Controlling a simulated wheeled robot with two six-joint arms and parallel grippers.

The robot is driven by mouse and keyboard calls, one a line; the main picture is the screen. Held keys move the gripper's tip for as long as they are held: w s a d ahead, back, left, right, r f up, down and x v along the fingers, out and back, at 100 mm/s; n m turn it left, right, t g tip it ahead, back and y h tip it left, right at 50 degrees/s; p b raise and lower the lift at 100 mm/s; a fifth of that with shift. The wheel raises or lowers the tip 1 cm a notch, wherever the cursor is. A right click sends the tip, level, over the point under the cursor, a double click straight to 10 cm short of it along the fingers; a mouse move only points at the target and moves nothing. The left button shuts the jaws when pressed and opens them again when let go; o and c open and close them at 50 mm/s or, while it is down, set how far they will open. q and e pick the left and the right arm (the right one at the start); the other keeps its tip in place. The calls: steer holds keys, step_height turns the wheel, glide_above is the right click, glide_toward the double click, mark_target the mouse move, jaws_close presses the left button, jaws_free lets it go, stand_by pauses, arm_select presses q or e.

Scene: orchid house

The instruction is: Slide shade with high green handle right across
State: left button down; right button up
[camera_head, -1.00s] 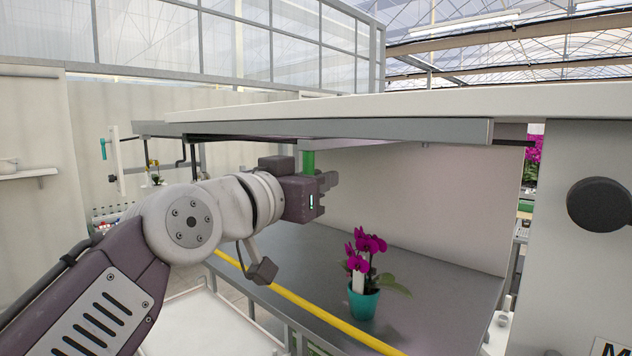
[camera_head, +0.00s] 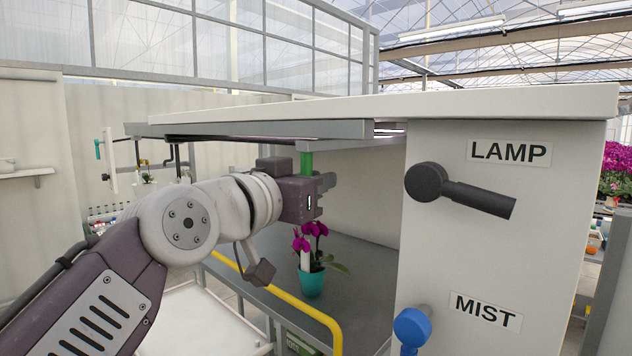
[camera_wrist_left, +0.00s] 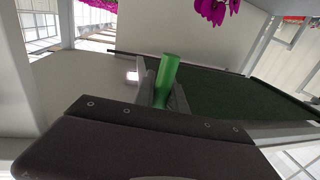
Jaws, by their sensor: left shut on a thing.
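The shade's green handle (camera_head: 307,163) hangs down from the grey sliding panel (camera_head: 345,129) under the white top of the bench. My left gripper (camera_head: 318,192) is shut on this handle. In the left wrist view the green handle (camera_wrist_left: 166,78) stands between the two fingers of my left gripper (camera_wrist_left: 163,90). The front edge of the shade (camera_head: 250,130) runs along under the white top; how far it reaches behind my gripper is hidden. My right gripper is not in view.
A magenta orchid in a teal pot (camera_head: 311,281) stands on the grey bench surface below. A yellow rail (camera_head: 285,297) runs along its front. At right, a white panel holds a black LAMP lever (camera_head: 460,191) and a blue MIST knob (camera_head: 412,327).

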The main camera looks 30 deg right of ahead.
arm_select(q)
steer(key=c, duration=1.5)
jaws_free()
steer(key=shift+s+d, duration=0.1)
steer(key=shift+c, duration=0.2)
steer(key=shift+o, duration=0.9)
steer(key=shift+s+d, duration=0.15)
steer(key=shift+d, duration=0.05)
steer(key=b+v, duration=0.4)
steer(key=v, duration=0.5)
